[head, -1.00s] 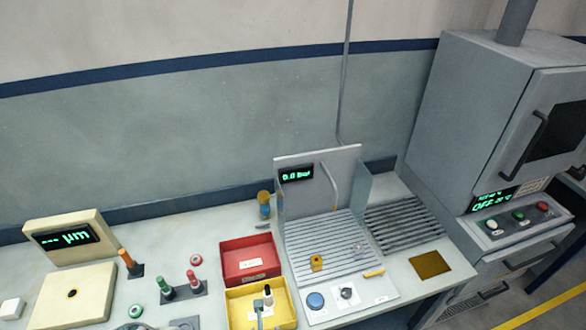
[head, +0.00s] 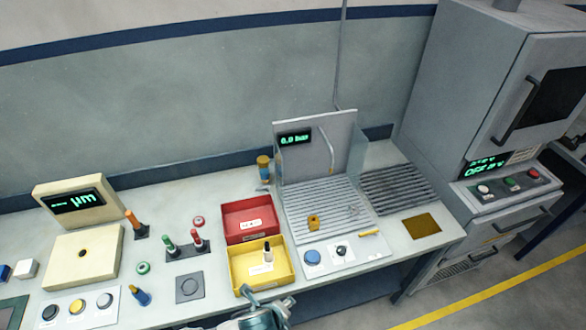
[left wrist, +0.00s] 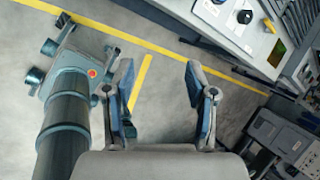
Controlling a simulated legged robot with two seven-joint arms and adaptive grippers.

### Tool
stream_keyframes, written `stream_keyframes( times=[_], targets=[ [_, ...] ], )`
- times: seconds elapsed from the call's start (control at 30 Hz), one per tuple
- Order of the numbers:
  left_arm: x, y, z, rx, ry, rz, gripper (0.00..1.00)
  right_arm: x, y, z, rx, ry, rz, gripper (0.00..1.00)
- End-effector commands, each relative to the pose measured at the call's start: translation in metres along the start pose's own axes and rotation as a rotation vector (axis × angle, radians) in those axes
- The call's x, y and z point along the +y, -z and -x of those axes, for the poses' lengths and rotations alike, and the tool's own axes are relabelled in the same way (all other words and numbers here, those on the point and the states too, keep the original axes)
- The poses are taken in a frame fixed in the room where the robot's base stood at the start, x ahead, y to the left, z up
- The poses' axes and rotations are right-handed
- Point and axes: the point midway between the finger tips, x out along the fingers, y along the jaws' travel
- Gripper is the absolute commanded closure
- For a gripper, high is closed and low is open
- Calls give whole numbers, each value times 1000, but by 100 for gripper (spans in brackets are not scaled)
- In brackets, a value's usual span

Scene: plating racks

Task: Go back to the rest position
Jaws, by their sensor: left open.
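My left gripper (left wrist: 158,82) is open and empty in the left wrist view, with its two fingers well apart. Only grey floor and a yellow floor line show between the fingers. In the head view a gripper, seemingly the left one (head: 262,305), shows partly at the bottom edge, in front of the bench (head: 215,305) and below the yellow bin (head: 237,270). The bench edge also shows at the upper right of the left wrist view. My right gripper is not recognisable in either view.
The yellow bin holds a small black-and-white piece (head: 267,252). Behind it is a red bin (head: 240,232). A ribbed station (head: 335,215) stands right of the bins, then a grey oven cabinet (head: 500,90). Gauge (head: 85,252) and buttons are left. Floor before the bench looks clear.

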Motion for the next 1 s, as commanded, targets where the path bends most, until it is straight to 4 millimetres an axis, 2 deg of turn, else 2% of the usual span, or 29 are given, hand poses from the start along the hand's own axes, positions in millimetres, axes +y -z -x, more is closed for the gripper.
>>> stream_keyframes(
  times=[0.17, 0.23, 0.3, 0.4, 0.5, 0.7, 0.87, 0.9, 1.0],
  targets=[
    [5, 5, -4, 86, 21, 484, 44, 0, -3, 0, -6, 0, 0, 60],
    [17, 1, -9, 108, 10, 757, 44, 0, -5, 0, -8, 1, 0, 60],
    [36, -8, -16, 106, -13, 1041, 44, -1, -6, 0, -9, 1, 0, 60],
    [70, -20, -24, 69, -48, 1368, 44, 0, -6, 0, -9, 1, -1, 60],
    [106, -28, -29, 12, -81, 1621, 44, 0, -5, 0, -9, 0, -1, 60],
    [180, -37, -31, -144, -132, 2006, 44, 0, -5, 0, -8, 0, -1, 60],
    [235, -39, -28, -284, -156, 2225, 44, 0, -5, 0, -8, 0, -1, 60],
    [236, -38, -47, -276, -160, 2213, 44, 0, -4, -3, -6, 0, -1, 60],
    [248, -33, -83, -279, -177, 2207, 44, 0, -4, -7, -6, 0, -1, 60]
  ],
)
